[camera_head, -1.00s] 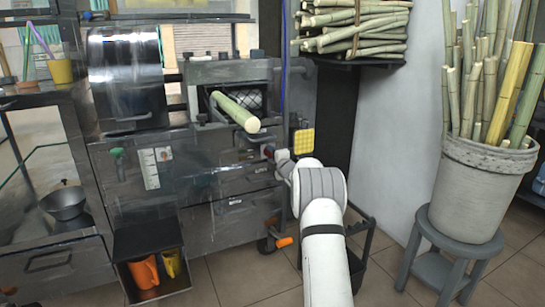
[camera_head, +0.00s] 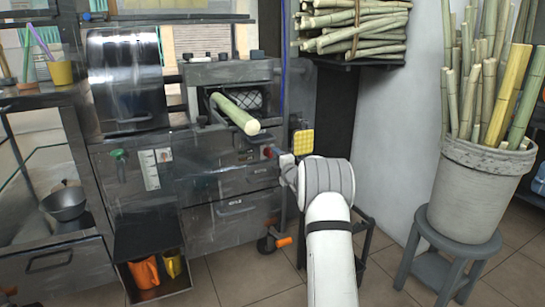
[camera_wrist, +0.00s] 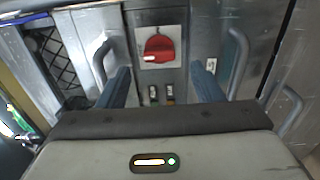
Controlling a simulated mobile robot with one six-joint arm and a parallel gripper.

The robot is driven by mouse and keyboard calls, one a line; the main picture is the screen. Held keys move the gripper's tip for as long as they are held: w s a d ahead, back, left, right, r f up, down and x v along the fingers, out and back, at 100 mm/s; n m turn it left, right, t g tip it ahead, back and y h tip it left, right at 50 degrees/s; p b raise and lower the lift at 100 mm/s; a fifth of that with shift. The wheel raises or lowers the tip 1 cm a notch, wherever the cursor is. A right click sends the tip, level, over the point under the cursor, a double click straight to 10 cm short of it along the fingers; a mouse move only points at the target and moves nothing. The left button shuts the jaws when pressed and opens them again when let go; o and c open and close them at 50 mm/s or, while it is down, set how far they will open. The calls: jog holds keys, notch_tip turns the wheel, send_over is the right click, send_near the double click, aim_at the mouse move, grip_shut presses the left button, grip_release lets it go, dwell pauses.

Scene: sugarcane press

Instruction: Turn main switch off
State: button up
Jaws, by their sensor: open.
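The main switch (camera_wrist: 158,48) is a red rotary knob on a light plate on the press's metal front, in the wrist view. A short white mark on the knob points left. My gripper (camera_wrist: 162,76) is open, with one blue-grey finger on each side below the knob and nothing between them. The knob appears apart from both fingers. In the head view, a small red spot (camera_head: 268,152) shows at the right of the press front by the end of my arm; the fingers are hard to make out there.
Metal handles (camera_wrist: 103,62) and (camera_wrist: 237,60) flank the switch, and two small switches (camera_wrist: 161,94) sit below it. A cane (camera_head: 236,114) sticks out of the press. A cane-filled bucket (camera_head: 482,190) stands on a stool at the right. Floor between is partly clear.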

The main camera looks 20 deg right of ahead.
jog(key=shift+s+p, duration=0.4)
jog(key=shift+s, duration=1.6)
